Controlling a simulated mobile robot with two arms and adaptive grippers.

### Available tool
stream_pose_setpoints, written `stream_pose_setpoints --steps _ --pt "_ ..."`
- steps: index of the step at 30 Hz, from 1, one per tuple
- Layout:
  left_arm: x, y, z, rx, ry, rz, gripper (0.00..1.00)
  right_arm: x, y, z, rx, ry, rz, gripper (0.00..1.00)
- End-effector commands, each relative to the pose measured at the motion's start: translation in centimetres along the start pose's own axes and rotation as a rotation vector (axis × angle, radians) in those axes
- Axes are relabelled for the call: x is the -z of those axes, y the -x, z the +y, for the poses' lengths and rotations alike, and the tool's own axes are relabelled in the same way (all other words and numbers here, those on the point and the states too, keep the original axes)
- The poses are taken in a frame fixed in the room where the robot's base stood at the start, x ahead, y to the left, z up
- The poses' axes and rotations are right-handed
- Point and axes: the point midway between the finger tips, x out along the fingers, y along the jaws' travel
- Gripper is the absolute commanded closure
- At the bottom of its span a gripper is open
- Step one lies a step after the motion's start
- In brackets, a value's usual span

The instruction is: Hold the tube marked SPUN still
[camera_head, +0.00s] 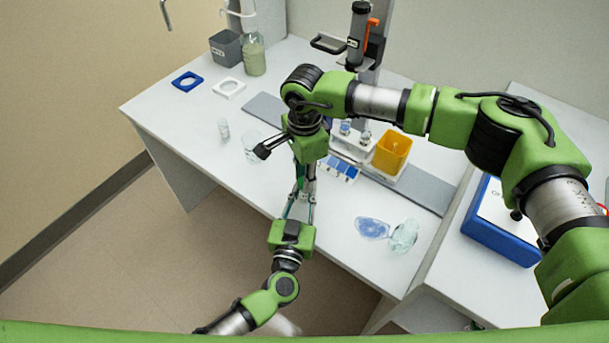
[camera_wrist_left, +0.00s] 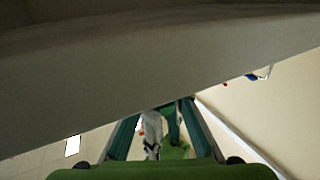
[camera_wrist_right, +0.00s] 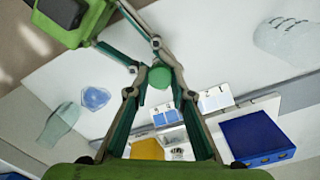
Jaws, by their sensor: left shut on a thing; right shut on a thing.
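A round green cap (camera_wrist_right: 160,77) shows end-on in the right wrist view, between the fingertips of both grippers. I take it as the top of the tube. The tube's body and any SPUN marking are hidden. My right gripper (camera_head: 308,172) points down from above and is shut at the cap. My left gripper (camera_head: 300,194) reaches in from the front, just below the right one, and is shut at the same spot. The left fingers also show in the left wrist view (camera_wrist_left: 160,128), too dark to make out the tube.
A crumpled blue item (camera_head: 372,228) lies right. The bench's front edge (camera_head: 345,261) is near my left gripper.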

Motion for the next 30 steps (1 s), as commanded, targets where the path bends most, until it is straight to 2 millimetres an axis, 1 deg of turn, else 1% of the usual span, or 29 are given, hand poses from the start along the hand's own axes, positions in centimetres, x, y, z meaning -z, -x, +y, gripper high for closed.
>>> stream_pose_setpoints --steps 1,6,9,12,14,30 --pt "-0.08 0.04 0.05 -0.001 0.0 -0.002 1.0 0.01 0.03 -0.01 0.001 0.096 0.001 1.0" --pt "-0.08 0.04 0.05 -0.001 0.0 -0.002 1.0 0.02 0.09 -0.01 0.001 0.442 0.001 1.0" --pt "-0.09 0.04 0.05 -0.001 0.0 -0.002 1.0 0.01 0.09 0.0 0.001 0.603 0.001 1.0" --pt "-0.09 0.04 0.05 -0.001 0.0 -0.002 1.0 0.0 0.07 0.02 0.001 0.708 0.0 1.0" --pt "-0.09 0.04 0.05 -0.001 0.0 -0.002 1.0 -0.01 0.07 0.02 0.001 0.736 0.0 1.0" --pt "-0.09 0.04 0.04 -0.001 0.0 -0.002 1.0 -0.01 0.07 0.02 0.001 0.732 0.0 1.0"
